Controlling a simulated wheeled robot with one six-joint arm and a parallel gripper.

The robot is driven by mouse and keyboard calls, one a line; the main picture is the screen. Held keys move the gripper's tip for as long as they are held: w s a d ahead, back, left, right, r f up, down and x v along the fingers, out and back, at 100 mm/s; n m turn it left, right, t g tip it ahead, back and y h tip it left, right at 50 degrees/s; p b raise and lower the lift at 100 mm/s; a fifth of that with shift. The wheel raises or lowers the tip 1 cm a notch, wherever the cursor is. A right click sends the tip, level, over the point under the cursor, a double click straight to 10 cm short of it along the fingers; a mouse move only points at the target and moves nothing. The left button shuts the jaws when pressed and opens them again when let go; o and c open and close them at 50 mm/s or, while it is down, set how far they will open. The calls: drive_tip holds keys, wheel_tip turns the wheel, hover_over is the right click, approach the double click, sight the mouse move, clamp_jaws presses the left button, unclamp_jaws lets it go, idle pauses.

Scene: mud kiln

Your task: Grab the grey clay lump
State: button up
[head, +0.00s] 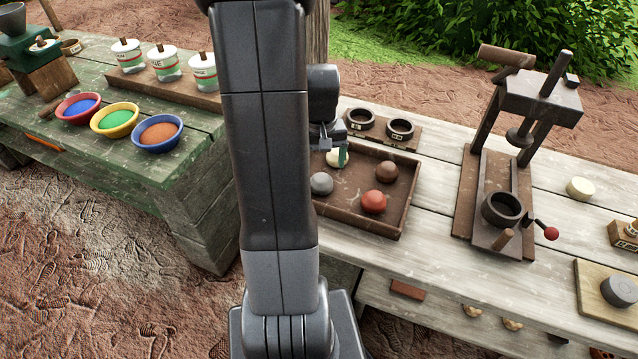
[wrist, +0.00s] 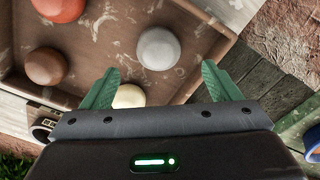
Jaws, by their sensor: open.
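The grey clay lump (head: 321,183) lies in the brown tray (head: 345,222), near its left side. In the wrist view the grey lump (wrist: 158,48) is beyond my gripper's fingertips, roughly ahead of the gap between them. My gripper (head: 335,150) is over the tray's back left part, above the cream lump. In the wrist view my gripper (wrist: 160,72) has its two green fingers spread wide with nothing between the tips. In the head view my arm hides the tray's far left edge.
A cream lump (wrist: 128,96), a brown lump (head: 387,171) and a red lump (head: 373,201) share the tray. Two dark rings (head: 360,119) stand behind it. A press (head: 520,130) stands to the right. Colored powder bowls (head: 115,119) sit on the left table.

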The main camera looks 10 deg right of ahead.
sight(321, 181)
drive_tip(key=shift+s+d+f, duration=0.1)
drive_tip(key=shift+f, duration=3.25)
drive_tip(key=shift+r, duration=0.1)
drive_tip(key=c, duration=1.2)
